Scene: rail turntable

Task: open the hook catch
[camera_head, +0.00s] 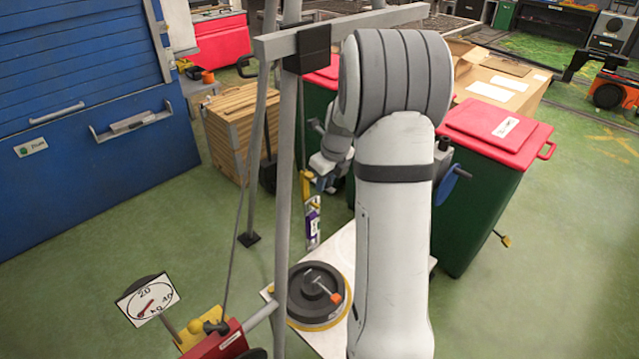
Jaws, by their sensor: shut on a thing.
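My gripper (322,178) points down beside the grey post, left of my white arm, which hides much of the view. Its jaws are shut at or near the yellow top of a narrow hanging or standing piece (312,222) with a purple and white label. The exact contact is too small to see. I cannot clearly make out the hook catch. Below, a dark round weight (300,311) with a grey bar and an orange tip (336,298) sits on a yellow-edged disc on a white plate (346,250).
The grey hoist frame (283,210) stands close left of my arm. A red winch (212,345) and a kg dial (147,299) are at lower left. Green bins with red lids (497,131) and a wooden crate (232,125) stand behind.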

